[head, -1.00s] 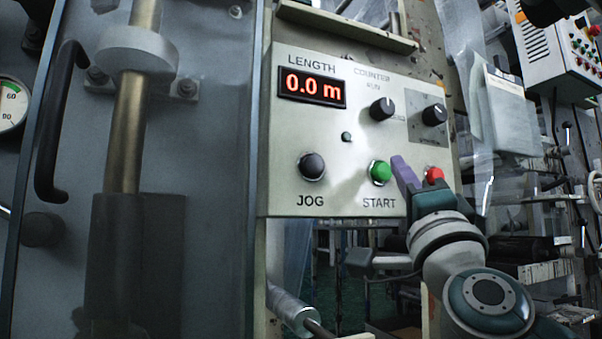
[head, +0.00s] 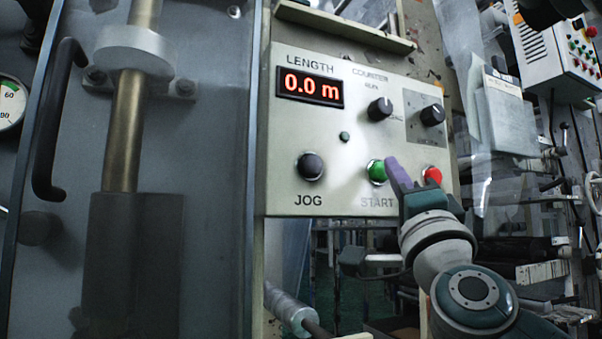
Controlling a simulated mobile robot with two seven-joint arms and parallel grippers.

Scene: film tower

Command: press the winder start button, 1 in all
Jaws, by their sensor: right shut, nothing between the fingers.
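The green START button (head: 377,171) is on the pale control panel (head: 285,235), with the label START below it. My right gripper (head: 393,166) is shut and empty; its purple fingertips are at the right edge of the green button in this view. I cannot tell whether they touch it. A black JOG button (head: 310,167) is to the left and a red button (head: 432,176) is to the right, just beyond the gripper. My left gripper is not in view.
Two black knobs (head: 380,108) sit above the buttons. A ledge (head: 345,27) juts out over the panel. A large grey machine with a brass rod (head: 124,130) and a dark handle (head: 55,120) stands at the left. A second control box (head: 550,50) hangs at upper right.

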